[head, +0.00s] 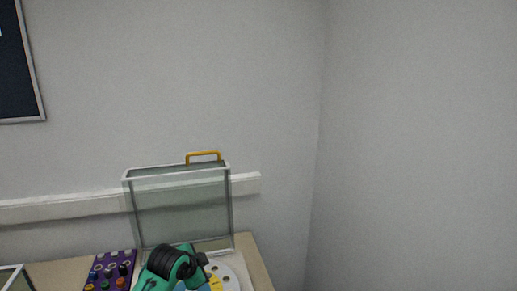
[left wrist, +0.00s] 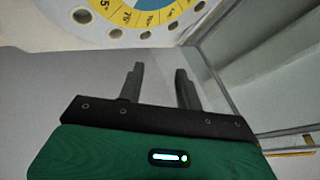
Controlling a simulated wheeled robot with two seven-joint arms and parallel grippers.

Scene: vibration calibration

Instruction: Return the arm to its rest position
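My left arm shows green and black at the bottom of the head view, in front of the bench. My left gripper (left wrist: 158,75) shows best in the left wrist view, with its two dark fingers apart and nothing between them. Beyond the fingertips is a white round plate (left wrist: 160,38) with holes along its rim and a blue and yellow scale. The plate (head: 231,281) also shows in the head view, partly hidden behind my left arm. My right gripper is in neither view.
A clear-paned cover (head: 181,205) with a yellow handle (head: 203,154) stands upright behind the plate. A purple panel (head: 101,285) with coloured knobs lies left of my arm. The bench (head: 252,262) ends at the right. A white rail (head: 65,207) runs along the wall.

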